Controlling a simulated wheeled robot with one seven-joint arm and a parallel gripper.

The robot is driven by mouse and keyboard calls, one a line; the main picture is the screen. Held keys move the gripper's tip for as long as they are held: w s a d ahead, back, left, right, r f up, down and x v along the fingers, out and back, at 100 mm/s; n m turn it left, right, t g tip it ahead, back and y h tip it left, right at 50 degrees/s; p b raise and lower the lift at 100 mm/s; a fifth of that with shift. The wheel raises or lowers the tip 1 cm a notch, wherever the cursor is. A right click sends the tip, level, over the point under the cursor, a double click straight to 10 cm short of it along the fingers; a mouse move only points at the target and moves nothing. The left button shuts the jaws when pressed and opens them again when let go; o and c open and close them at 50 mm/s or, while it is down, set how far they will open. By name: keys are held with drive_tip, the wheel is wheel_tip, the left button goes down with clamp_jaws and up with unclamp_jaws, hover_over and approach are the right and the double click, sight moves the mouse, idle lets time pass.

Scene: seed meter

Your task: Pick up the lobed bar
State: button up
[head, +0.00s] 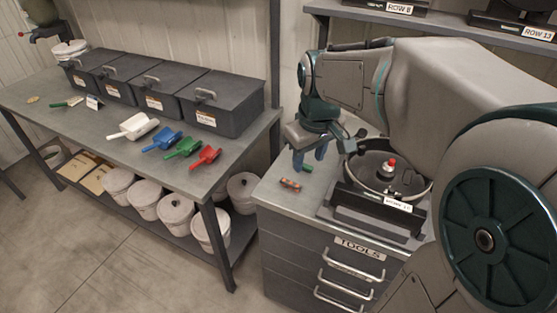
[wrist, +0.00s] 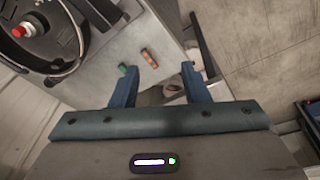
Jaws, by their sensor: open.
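Two small bars lie on the grey top of the tool cabinet (head: 270,196). One is orange-red with dark parts (head: 290,184) and lies near the front left edge. The other is green (head: 307,169) and lies a little further back, partly behind my fingers. Both are too small for me to tell which is the lobed bar. In the wrist view the orange bar (wrist: 149,58) is just beyond the fingertips, between their lines. The green bar (wrist: 122,70) is beside the left fingertip. My gripper (head: 309,158) points down above the cabinet top, open and empty; its two blue fingers also show in the wrist view (wrist: 159,72).
A round seed meter (head: 376,170) in a dark stand is right of the bars, close to my arm. The bench at left holds grey bins (head: 222,103) and coloured scoops (head: 205,158). A gap separates bench and cabinet. A shelf (head: 440,23) hangs behind.

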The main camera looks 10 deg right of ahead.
drive_tip(key=w+f+n+g+b, duration=0.1)
drive_tip(key=w+f+n, duration=0.25)
drive_tip(key=w, duration=0.45)
drive_tip(key=w+f+n+g+b, duration=0.1)
drive_tip(key=w+f+n, duration=0.1)
drive_tip(key=w+f, duration=0.4)
hover_over(289, 182)
drive_tip(key=f, duration=0.7)
drive_tip(key=shift+s+d+f+p, duration=0.1)
drive_tip(key=shift+d+f+p, duration=0.25)
drive_tip(key=shift+f, duration=0.05)
drive_tip(key=shift+a+f+p, duration=0.15)
drive_tip(key=shift+f+p, duration=0.25)
drive_tip(key=shift+f, duration=1)
drive_tip(key=shift+a+f+p, duration=0.15)
drive_tip(key=shift+f+p, duration=0.25)
drive_tip(key=shift+f, duration=1)
clamp_jaws()
